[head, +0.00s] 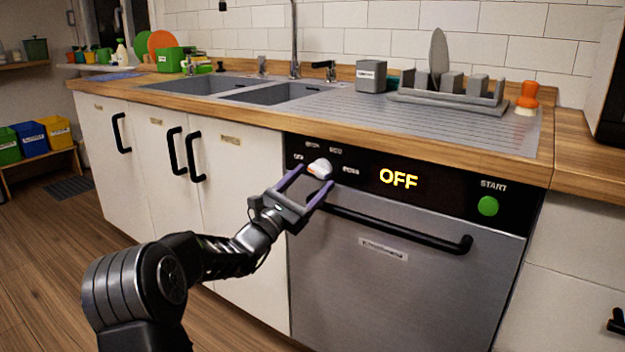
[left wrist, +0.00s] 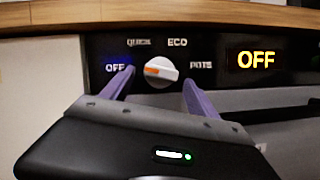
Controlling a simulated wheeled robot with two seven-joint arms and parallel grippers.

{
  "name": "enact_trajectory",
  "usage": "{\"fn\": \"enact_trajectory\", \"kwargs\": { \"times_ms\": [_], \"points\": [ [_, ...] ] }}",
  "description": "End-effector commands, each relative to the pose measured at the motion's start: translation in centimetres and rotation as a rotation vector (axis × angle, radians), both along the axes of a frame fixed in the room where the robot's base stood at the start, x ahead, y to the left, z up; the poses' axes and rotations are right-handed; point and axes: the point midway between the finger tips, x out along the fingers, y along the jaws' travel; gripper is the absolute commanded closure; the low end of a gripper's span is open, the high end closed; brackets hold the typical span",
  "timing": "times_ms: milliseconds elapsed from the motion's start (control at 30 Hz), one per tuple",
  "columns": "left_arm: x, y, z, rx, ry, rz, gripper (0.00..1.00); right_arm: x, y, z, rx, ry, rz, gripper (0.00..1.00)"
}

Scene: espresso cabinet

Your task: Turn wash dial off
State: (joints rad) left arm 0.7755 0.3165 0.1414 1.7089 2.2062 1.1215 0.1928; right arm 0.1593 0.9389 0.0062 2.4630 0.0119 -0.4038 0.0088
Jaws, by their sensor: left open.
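The wash dial (head: 320,168) is a round white knob with an orange mark, on the black panel of the dishwasher (head: 400,275). In the left wrist view the dial (left wrist: 161,72) has its orange mark pointing left, toward the lit blue OFF label (left wrist: 116,67). QUICK, ECO and POTS labels stand around it. The display (head: 398,180) reads OFF in yellow. My left gripper (head: 307,180) is open, its purple fingers on either side of the dial; I cannot tell whether they touch it. My right gripper is not in view.
A black handle bar (head: 400,230) crosses the dishwasher door below the dial. A green START button (head: 488,206) is on the panel's right. The wooden counter edge (head: 400,150) runs above the panel. White cabinets (head: 160,150) stand to the left.

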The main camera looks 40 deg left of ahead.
Motion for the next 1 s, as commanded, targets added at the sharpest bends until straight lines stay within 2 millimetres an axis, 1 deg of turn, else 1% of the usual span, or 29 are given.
{"fn": "enact_trajectory", "kwargs": {
  "times_ms": [300, 433, 567, 1000],
  "points": [
    [-4.7, 0.5, -1.7, -0.002, 0.003, 0.003, 0.31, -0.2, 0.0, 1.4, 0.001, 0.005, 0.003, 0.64],
    [-6.0, 0.6, -2.3, -0.001, 0.002, 0.003, 0.31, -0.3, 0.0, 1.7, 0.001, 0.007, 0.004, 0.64],
    [-6.4, 0.5, -2.6, -0.001, 0.002, 0.001, 0.31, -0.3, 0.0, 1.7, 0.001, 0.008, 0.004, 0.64],
    [-6.4, 0.5, -2.6, -0.001, 0.001, 0.001, 0.31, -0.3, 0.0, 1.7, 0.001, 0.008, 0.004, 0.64]
  ]
}}
